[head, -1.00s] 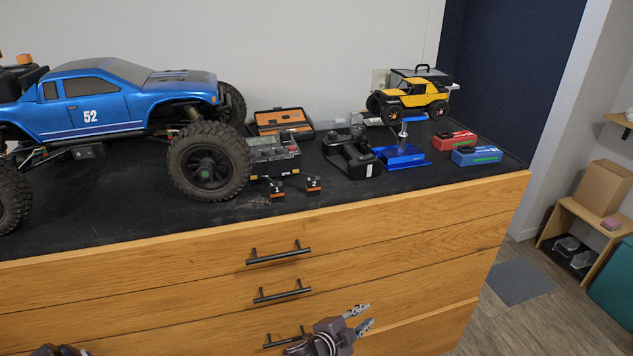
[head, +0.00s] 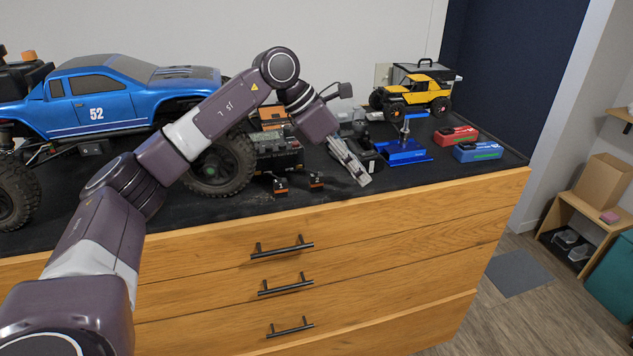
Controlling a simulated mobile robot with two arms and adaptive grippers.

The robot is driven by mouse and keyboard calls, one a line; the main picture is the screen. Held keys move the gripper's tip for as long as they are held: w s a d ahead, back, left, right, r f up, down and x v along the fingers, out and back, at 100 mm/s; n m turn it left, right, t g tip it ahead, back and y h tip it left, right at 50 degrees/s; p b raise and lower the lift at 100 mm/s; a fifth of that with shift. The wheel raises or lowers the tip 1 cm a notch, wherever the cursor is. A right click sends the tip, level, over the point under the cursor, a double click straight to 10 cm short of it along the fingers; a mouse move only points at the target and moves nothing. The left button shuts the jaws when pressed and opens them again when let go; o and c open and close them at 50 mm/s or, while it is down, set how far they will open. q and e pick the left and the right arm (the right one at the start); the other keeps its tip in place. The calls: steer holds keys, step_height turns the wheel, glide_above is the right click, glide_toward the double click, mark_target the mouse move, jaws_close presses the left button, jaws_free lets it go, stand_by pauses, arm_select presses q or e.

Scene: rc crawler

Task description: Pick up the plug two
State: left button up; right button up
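Two small black-and-orange plugs lie near the front edge of the black mat. The right one, plug two (head: 316,181), showed a "2" in the earlier frame. The left one, plug one (head: 280,187), showed a "1". My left gripper (head: 363,181) is above the mat, to the right of plug two and apart from it, with its fingers pointing down and right. Its fingers show almost edge-on, so I cannot tell whether they are open. I see nothing held in it. My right gripper is not in view.
A big blue truck (head: 110,105) stands at the left, partly behind my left arm. A grey-black box (head: 280,160) sits behind the plugs. A blue stand (head: 403,152), red pack (head: 456,137), blue pack (head: 477,152) and yellow crawler (head: 415,95) are to the right.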

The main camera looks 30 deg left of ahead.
mark_target(315, 175)
arm_select(q)
steer(key=s+a+r+n+g+y, duration=0.1)
steer(key=s+a+r+y, duration=0.15)
steer(key=a, duration=0.85)
steer(key=shift+y, duration=0.35)
steer(key=x, duration=0.2)
steer(key=p+x, duration=0.1)
steer(key=x, duration=0.1)
steer(key=s+p+x, duration=0.1)
steer(key=x, duration=0.1)
steer(key=shift+w+f, duration=0.15)
steer(key=shift+f, duration=0.4)
steer(key=shift+w+d+f, duration=0.15)
steer(key=shift+f, duration=0.35)
jaws_close()
